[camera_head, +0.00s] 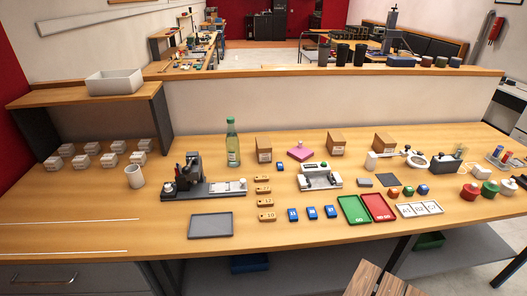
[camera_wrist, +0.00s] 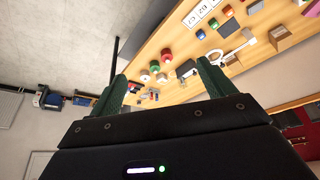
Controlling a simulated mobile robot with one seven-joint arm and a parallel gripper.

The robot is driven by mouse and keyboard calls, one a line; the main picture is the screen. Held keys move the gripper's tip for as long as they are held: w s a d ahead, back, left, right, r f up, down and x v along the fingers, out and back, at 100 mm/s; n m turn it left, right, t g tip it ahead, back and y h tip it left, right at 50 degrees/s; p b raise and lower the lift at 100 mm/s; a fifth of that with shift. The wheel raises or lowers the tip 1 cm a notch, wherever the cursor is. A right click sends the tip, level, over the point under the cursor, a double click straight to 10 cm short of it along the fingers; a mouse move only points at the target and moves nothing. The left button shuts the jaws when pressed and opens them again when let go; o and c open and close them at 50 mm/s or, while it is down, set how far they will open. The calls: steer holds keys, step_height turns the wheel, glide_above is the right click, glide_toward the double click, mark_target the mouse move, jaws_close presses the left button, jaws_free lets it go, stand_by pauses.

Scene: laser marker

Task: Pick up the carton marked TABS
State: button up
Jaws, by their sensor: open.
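Three brown cartons stand along the back of the workbench in the head view: a left one (camera_head: 263,150), a middle one (camera_head: 336,144) and a right one (camera_head: 383,143). Each seems to have a pale label low on its front, too small to read, so I cannot tell which is marked TABS. My gripper (camera_wrist: 162,70) shows only in the wrist view, with its two green fingers spread wide and no object between them. It is apart from the cartons. A brown box (camera_wrist: 281,38), likely one of the cartons, shows at the right of the tilted wrist view.
A green bottle (camera_head: 232,143) stands left of the left carton. A pink block (camera_head: 300,153) and a white fixture (camera_head: 319,177) lie near the middle carton. A magnifier (camera_head: 414,160) is beside the right carton. The bench's front left is mostly clear.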

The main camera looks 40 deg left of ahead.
steer(key=w+a+r+n+y, duration=0.1)
steer(key=w+a+r+n, duration=0.1)
steer(key=w+a, duration=1.45)
steer(key=w+a+f+n, duration=0.1)
steer(key=w+a+f, duration=0.1)
steer(key=a, duration=1)
steer(key=w+a+f+n, duration=0.1)
steer(key=w+a+f, duration=0.1)
steer(key=a, duration=1)
steer(key=n+g+y, duration=0.1)
steer(key=n+y, duration=0.1)
steer(key=n, duration=0.2)
glide_toward(264, 143)
steer(key=shift+w+a, duration=0.4)
steer(key=shift+w, duration=0.25)
steer(key=x, duration=0.5)
steer(key=shift+s+f, duration=0.15)
steer(key=shift+f, duration=0.1)
steer(key=shift+s+x, duration=0.15)
steer(key=shift+x, duration=1.15)
steer(key=shift+s+x, duration=0.2)
steer(key=shift+x, duration=1.15)
steer(key=shift+d+f, duration=0.15)
steer(key=shift+f, duration=0.25)
